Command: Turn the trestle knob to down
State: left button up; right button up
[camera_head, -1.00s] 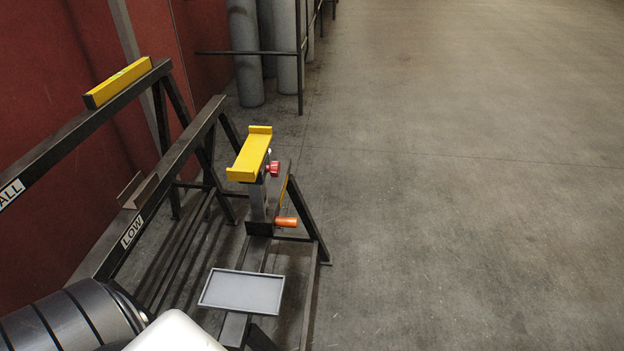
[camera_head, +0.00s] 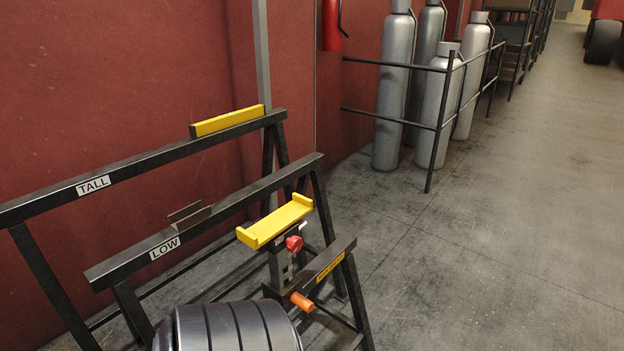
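The red trestle knob (camera_head: 294,243) sits on the upright post just below a yellow saddle (camera_head: 275,221) on the nearest trestle. An orange handle (camera_head: 302,302) sticks out lower on the same trestle. The trestle's dark beam (camera_head: 335,262) carries a yellow label too small to read. The knob's exact setting cannot be told at this size. A dark ribbed cylinder (camera_head: 230,328) at the bottom edge is likely part of my own body. Neither of my grippers is in view.
Behind stand trestles marked LOW (camera_head: 165,248) and TALL (camera_head: 94,185), close to a red wall (camera_head: 110,70). Grey gas cylinders (camera_head: 393,95) stand behind a black rail (camera_head: 438,125) at the back. The concrete floor (camera_head: 500,230) on the right is clear.

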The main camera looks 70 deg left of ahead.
aim_at(294, 243)
jog(key=i+u, duration=0.65)
jog(key=u, duration=0.25)
jog(key=i+l+u, duration=0.1)
jog(key=i+u, duration=0.25)
jog(key=u, duration=0.15)
jog(key=i+l+u, duration=0.3)
jog(key=u, duration=0.15)
jog(key=i+u, duration=0.2)
jog(key=u, duration=0.3)
jog(key=i+l+u, duration=0.2)
jog(key=u, duration=0.25)
jog(key=i+l+u, duration=0.15)
jog(key=u, duration=0.35)
jog(key=i+l+u, duration=0.15)
jog(key=l+u, duration=0.15)
jog(key=u, duration=0.15)
jog(key=l+u, duration=0.3)
jog(key=u, duration=0.2)
jog(key=i+l+u, duration=0.2)
jog(key=l, duration=0.15)
jog(key=k+l+u, duration=0.25)
jog(key=l, duration=0.1)
